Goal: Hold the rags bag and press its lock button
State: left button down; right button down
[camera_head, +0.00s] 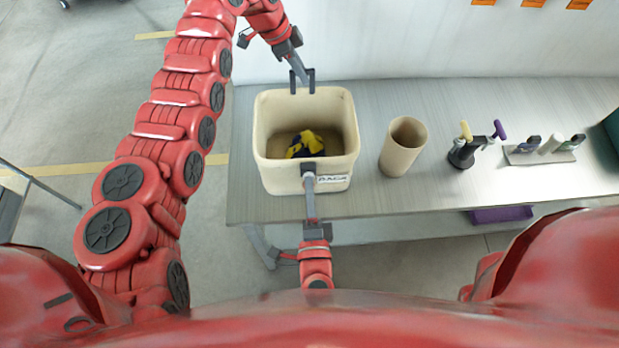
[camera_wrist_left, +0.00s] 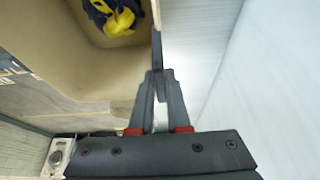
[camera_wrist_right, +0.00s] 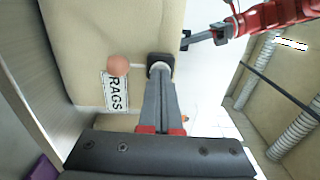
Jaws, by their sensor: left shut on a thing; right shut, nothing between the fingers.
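The rags bag (camera_head: 270,172) is a beige open-topped bin on the bench, with a RAGS label (camera_wrist_right: 116,92) on its near wall. A round pinkish knob (camera_wrist_right: 118,66) sits beside the label in the right wrist view; I cannot tell if it is the lock button. My left gripper (camera_head: 302,82) is at the far rim and shut on it; the left wrist view shows its fingers (camera_wrist_left: 157,75) at the rim edge. My right gripper (camera_head: 309,168) is shut and empty at the near wall, its tips (camera_wrist_right: 160,68) to the right of the knob.
Blue and yellow rags (camera_head: 305,144) lie inside the bag. To its right on the grey bench (camera_head: 480,110) stand a beige cylinder (camera_head: 403,146), a black holder with yellow and purple-handled tools (camera_head: 466,152), and a small rack (camera_head: 540,150). A white wall is behind.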

dwell(0.5)
jog(key=s, duration=0.7)
dwell(0.4)
pick_arm(q)
jog(key=c, duration=0.8)
grip_release()
